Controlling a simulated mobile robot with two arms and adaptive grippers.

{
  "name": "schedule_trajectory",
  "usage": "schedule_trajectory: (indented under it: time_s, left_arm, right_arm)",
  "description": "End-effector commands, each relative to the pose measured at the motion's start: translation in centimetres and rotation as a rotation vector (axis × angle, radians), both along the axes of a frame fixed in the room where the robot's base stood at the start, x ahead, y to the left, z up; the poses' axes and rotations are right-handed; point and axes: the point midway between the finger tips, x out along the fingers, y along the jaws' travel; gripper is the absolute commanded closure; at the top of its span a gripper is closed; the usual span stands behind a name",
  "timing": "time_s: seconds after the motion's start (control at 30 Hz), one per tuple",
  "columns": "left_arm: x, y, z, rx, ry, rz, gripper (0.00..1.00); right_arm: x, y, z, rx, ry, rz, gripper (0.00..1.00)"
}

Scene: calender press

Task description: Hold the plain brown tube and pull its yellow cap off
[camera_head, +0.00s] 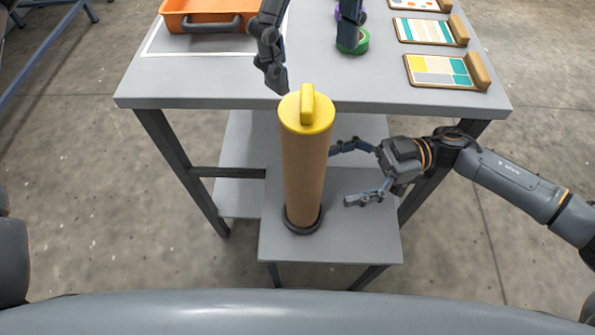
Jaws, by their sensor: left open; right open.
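The plain brown tube (304,175) stands upright in a dark ring holder (303,228) on a low grey shelf in front of the table. Its yellow cap (293,114), with a raised bar grip, sits on the tube's top. My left gripper (313,67) is open above the table, beyond and above the cap, touching neither; part of it is cut off by the top edge. My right gripper (342,176) is open beside the tube's right side, its fingers pointing towards it. Whether a fingertip touches the tube I cannot tell.
The grey table (200,90) lies behind the tube. On it are an orange tray (176,22) at the back left, a green tape roll (361,44) and several sample boards with wooden ends, such as one (432,72) at the right. The low shelf (350,240) is otherwise clear.

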Motion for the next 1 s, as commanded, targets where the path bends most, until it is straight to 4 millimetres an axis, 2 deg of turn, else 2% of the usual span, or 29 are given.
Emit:
schedule_trajectory:
  time_s: [0.17, 0.6, 0.73, 1.0]
  left_arm:
    - [0.2, 0.5, 0.4, 0.053, -0.037, -0.007, 0.19]
    - [0.2, 0.5, 0.4, 0.05, -0.035, -0.007, 0.19]
    - [0.2, 0.5, 0.4, 0.05, -0.035, -0.006, 0.19]
    - [0.2, 0.5, 0.4, 0.049, -0.035, -0.006, 0.19]
  right_arm:
    - [-0.3, 0.7, 0.0, 0.002, 0.002, 0.003, 0.13]
    - [-2.1, 6.3, 0.0, 0.001, 0.0, 0.002, 0.13]
    - [-2.3, 7.0, 0.0, 0.001, 0.0, 0.0, 0.13]
    - [-2.3, 7.1, 0.0, 0.0, 0.0, -0.001, 0.13]
